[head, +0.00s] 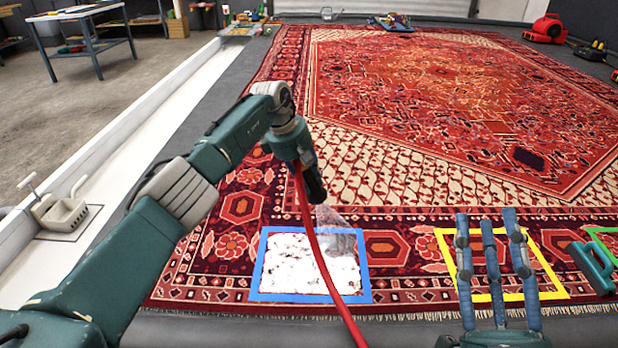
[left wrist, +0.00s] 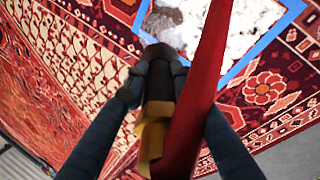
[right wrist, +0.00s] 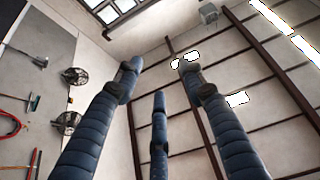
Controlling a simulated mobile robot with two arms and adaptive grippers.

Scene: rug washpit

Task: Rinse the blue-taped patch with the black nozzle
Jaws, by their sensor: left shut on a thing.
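The blue-taped patch (head: 263,264) lies on the rug's near border, a blue tape square filled with white foam. My left gripper (head: 311,180) is shut on the black nozzle (head: 316,192), above the patch's upper right part. The nozzle, with a yellow part, also shows between the fingers in the left wrist view (left wrist: 158,88). A pale spray fans down from it onto the patch's upper right corner, where the foam looks greyer. A red hose (head: 312,240) hangs from the nozzle across the patch. My right gripper (head: 490,215) is open and empty, fingers pointing up.
A yellow-taped patch (head: 447,265) lies behind my right gripper; a green-taped one (head: 605,232) is at the right edge, beside a teal handle-like thing (head: 592,268). A pale gutter (head: 130,150) runs along the left. A red blower (head: 547,28) stands far right.

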